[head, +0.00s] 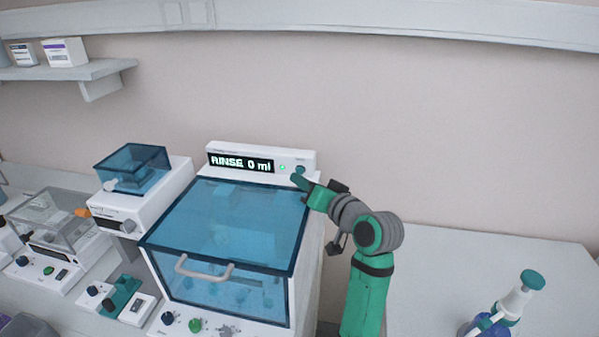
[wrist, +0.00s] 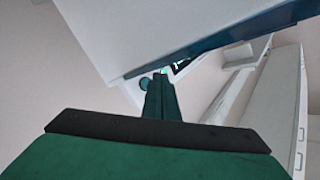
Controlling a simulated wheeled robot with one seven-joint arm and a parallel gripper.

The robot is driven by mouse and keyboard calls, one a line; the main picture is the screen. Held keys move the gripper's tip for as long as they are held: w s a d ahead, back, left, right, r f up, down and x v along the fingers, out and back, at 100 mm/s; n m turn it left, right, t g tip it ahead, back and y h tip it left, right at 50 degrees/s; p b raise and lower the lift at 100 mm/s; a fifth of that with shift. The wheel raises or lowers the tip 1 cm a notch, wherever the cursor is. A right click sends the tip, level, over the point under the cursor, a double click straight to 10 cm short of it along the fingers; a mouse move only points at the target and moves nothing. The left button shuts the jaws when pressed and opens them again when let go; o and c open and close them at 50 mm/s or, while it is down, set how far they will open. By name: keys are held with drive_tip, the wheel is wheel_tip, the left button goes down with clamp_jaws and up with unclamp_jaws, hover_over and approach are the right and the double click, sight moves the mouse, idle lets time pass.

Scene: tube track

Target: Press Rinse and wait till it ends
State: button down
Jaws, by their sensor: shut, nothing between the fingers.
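The machine (head: 225,240) has a blue see-through lid, which is closed, with a grey handle. On its raised back panel the display (head: 240,163) reads "RINSE 0 ml". A small green light (head: 282,168) glows beside the display, and a dark round knob or button (head: 300,169) sits at the panel's right end. My gripper (head: 298,178) is shut and empty, its tips at or just below that button; I cannot tell if they touch.
A smaller blue-lidded device (head: 140,175) and a clear-lidded device (head: 55,225) stand to the left. A pump bottle (head: 510,305) stands on the right bench (head: 450,270), which is otherwise clear. A wall shelf (head: 75,71) holds boxes at upper left.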

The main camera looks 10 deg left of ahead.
sight(297, 205)
drive_tip(key=shift+s, duration=2.5)
